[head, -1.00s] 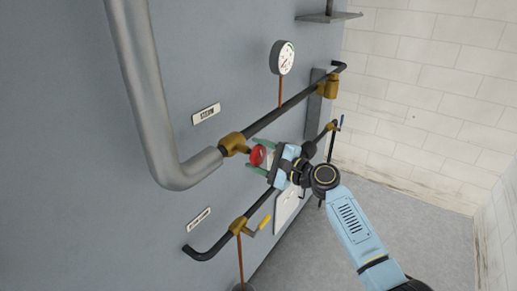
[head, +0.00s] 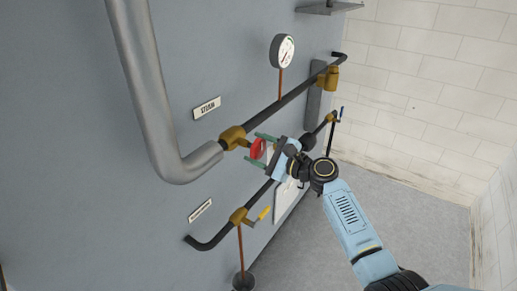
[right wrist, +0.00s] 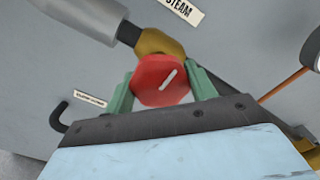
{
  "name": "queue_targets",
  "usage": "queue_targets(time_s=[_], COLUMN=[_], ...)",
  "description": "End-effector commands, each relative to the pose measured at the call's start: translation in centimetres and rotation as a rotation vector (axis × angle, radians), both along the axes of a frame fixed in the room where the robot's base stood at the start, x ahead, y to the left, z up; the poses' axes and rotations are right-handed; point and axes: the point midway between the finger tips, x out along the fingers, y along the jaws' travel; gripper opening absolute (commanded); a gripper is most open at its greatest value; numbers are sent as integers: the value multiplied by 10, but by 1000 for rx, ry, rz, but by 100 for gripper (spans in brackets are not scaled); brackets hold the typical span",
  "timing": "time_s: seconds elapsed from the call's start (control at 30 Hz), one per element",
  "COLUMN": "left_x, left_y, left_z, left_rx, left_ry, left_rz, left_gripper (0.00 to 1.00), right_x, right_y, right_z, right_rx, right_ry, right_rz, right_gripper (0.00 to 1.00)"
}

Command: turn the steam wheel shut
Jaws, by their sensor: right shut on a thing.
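The red steam wheel (head: 257,149) sits on a brass valve (head: 233,138) in the dark pipe below the STEAM label (head: 207,107). My right gripper (head: 258,150) faces the wall with its green fingers on either side of the wheel, shut on it. In the right wrist view the wheel (right wrist: 160,80) lies between the two fingertips (right wrist: 163,84). A white line on its face slants up to the right. The brass valve body (right wrist: 158,43) shows behind it. My left gripper is not in view.
A thick grey pipe (head: 145,90) bends into the valve from the left. A round gauge (head: 282,51) stands above the steam pipe. A lower pipe carries a yellow-handled valve (head: 240,216). Open floor (head: 400,220) lies to the right.

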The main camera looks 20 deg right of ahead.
Motion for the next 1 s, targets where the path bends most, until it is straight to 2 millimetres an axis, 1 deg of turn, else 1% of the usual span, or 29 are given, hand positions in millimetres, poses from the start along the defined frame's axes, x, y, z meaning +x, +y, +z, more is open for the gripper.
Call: queue_targets(time_s=[0.07,0.1,0.27,0.53,0.67,0.77,0.87,1.0], left_x=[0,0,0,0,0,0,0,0], left_y=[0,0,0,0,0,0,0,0], left_z=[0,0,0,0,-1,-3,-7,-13], left_rx=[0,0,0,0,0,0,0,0], left_ry=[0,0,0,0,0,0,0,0], left_rz=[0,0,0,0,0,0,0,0], left_gripper=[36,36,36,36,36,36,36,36], right_x=[0,0,0,0,-6,-17,-32,-58], right_y=[0,0,0,0,-5,-13,-26,-45], right_z=[-1,-1,-1,0,-1,-2,-3,-4], right_rx=[4,4,4,2,0,-2,-3,-2], right_ry=[4,4,4,1,1,1,0,3], right_rz=[1,1,1,0,-1,-1,-2,-1], right_gripper=[33,57,77,77,77,77,77,77])
